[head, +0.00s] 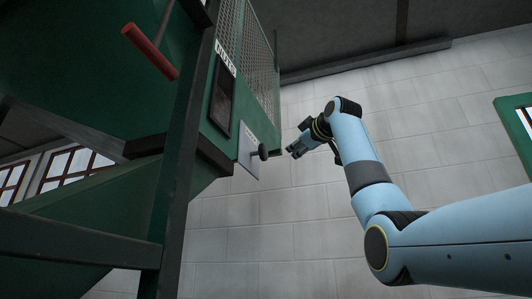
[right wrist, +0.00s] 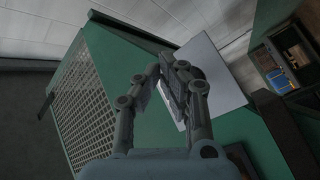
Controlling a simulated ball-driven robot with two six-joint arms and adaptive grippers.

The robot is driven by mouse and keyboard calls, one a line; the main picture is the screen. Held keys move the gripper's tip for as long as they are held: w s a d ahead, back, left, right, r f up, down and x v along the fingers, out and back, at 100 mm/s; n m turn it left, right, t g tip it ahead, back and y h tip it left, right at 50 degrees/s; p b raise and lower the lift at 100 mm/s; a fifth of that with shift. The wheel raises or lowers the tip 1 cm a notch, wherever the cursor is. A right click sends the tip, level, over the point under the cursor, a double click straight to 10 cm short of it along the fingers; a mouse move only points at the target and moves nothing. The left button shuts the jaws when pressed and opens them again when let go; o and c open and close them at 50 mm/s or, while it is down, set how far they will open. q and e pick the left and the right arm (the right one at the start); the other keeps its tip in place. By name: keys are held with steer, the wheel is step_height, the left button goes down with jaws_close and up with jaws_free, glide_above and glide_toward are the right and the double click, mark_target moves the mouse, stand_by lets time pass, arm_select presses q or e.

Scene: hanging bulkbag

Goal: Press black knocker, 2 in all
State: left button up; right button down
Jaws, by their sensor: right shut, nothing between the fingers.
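The black knocker (head: 263,151) is a round dark knob standing out from a white plate (head: 248,150) on the side of the green frame. My right gripper (head: 291,150) is shut and empty, just right of the knocker in the head view, with a small gap between them in the picture. My left gripper is not in view.
A dark-framed slot (head: 222,95) and a wire mesh panel (head: 247,60) are above the plate. A red bar (head: 150,52) sticks out at the upper left. A dark green post (head: 180,170) stands in front. A pale block wall (head: 300,220) is behind.

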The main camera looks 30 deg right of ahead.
mark_target(268, 156)
stand_by(0.5)
steer(key=shift+w+a+p, duration=1.55)
steer(key=shift+w+p, duration=0.05)
steer(key=shift+w, duration=0.25)
stand_by(1.2)
steer(key=shift+w+a, duration=0.3)
steer(key=shift+w+a, duration=0.75)
steer(key=shift+w, duration=0.15)
stand_by(1.8)
steer(key=shift+s+d+b, duration=0.7)
steer(key=shift+s+d, duration=0.25)
steer(key=shift+s, duration=0.25)
